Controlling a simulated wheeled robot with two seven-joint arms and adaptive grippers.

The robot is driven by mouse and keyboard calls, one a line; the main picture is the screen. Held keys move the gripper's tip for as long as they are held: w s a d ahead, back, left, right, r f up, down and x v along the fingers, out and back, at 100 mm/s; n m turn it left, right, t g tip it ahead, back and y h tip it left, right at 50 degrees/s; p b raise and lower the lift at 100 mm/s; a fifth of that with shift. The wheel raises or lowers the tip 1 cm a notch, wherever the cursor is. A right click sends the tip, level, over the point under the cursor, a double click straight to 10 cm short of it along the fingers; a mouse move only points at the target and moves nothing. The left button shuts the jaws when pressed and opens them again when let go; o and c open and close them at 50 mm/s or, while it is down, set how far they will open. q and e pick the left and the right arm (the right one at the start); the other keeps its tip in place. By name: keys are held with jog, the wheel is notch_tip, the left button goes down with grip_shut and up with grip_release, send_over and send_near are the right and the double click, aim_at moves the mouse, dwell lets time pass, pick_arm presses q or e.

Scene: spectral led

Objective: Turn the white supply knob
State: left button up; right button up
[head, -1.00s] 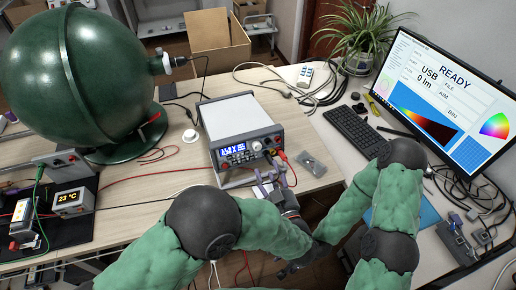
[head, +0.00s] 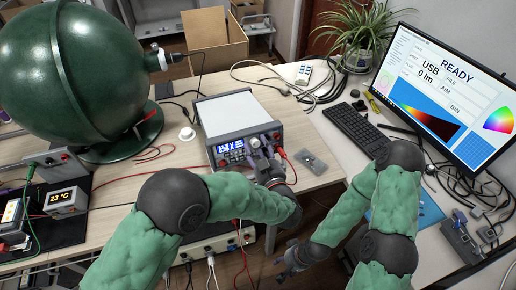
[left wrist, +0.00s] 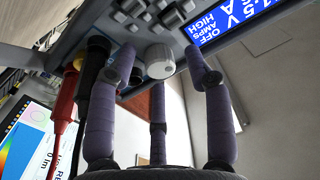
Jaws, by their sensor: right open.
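The white supply knob (left wrist: 160,61) is round and sits on the front panel of the bench power supply (head: 228,107), beside its lit blue display. In the left wrist view my left gripper (left wrist: 160,68) has its three fingers spread, one each side of the knob and one below it. Gaps show between the side fingers and the knob, so it is not gripped. My right gripper (head: 297,257) is open and low, below the table's front edge, away from the supply.
Red and black leads (left wrist: 66,108) plug into the panel close to the left finger. A small clear bag (head: 312,162) lies right of the supply. A big green sphere (head: 72,65) stands left; the keyboard (head: 350,128) and monitor (head: 445,95) are right.

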pick_arm(q)
grip_shut()
jog(key=shift+n, duration=0.3)
jog(key=shift+n, duration=0.3)
jog(key=shift+o, duration=1.1)
grip_release()
